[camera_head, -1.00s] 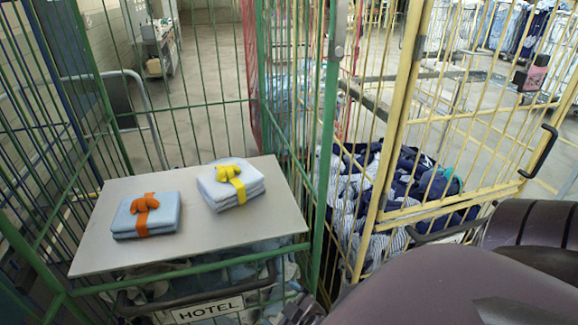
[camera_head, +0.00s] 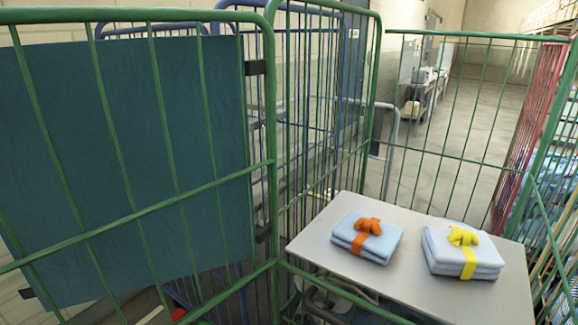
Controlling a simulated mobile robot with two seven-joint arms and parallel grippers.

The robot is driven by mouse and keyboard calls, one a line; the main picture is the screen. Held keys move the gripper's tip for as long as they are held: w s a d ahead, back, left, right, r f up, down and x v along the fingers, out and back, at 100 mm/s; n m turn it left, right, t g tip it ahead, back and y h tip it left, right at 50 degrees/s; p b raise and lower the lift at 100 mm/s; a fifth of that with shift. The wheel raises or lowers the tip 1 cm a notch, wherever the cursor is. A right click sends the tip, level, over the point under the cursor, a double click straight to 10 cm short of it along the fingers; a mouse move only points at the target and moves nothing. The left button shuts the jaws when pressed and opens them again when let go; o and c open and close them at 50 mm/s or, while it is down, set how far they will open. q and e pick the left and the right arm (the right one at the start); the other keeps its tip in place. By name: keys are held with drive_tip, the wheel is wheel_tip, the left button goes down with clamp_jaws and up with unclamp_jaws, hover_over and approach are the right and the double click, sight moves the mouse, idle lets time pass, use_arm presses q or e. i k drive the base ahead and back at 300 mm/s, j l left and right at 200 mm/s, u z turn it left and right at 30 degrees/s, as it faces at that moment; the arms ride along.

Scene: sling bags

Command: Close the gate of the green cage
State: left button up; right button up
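The green cage (camera_head: 455,158) stands at the right, with green bars and a grey shelf board (camera_head: 395,285). Its gate (camera_head: 163,208) is a green barred frame with a dark teal panel (camera_head: 205,130) behind the bars. The gate stands swung out to the left, and the cage's front is open above the board. Two folded light blue bundles lie on the board, one with an orange tie (camera_head: 366,238) and one with a yellow tie (camera_head: 462,252). Neither of my grippers shows in the head view.
A blue barred cage (camera_head: 310,75) stands behind the gate. A red barred cage (camera_head: 525,150) is at the right edge. A cart (camera_head: 425,85) stands farther back by the wall. Bare floor (camera_head: 480,100) lies beyond the green cage.

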sight(11, 16)
drive_tip(key=k+j+z, duration=0.1)
drive_tip(key=k+j, duration=0.3)
drive_tip(key=k+j+z, duration=0.15)
drive_tip(key=k+j, duration=0.2)
drive_tip(key=k, duration=0.15)
drive_tip(key=k+j+z, duration=0.15)
drive_tip(key=j, duration=0.2)
drive_tip(key=k+j+z, duration=0.3)
drive_tip(key=j, duration=0.2)
drive_tip(key=k+j+z, duration=0.15)
drive_tip(key=j, duration=0.15)
drive_tip(key=k+j+z, duration=0.1)
drive_tip(key=j, duration=0.2)
drive_tip(key=k+j+z, duration=0.15)
drive_tip(key=j, duration=0.25)
drive_tip(key=j+z, duration=0.1)
drive_tip(key=j, duration=0.3)
drive_tip(key=k+j+z, duration=0.1)
drive_tip(key=j+z, duration=0.2)
drive_tip(key=j, duration=0.55)
drive_tip(key=j+z, duration=0.15)
drive_tip(key=j, duration=0.25)
drive_tip(key=i+j+z, duration=0.15)
drive_tip(key=j, duration=0.3)
drive_tip(key=i+j+z, duration=0.1)
drive_tip(key=j, duration=0.3)
drive_tip(key=i+j+z, duration=0.15)
drive_tip(key=i+j, duration=0.1)
drive_tip(key=j, duration=0.1)
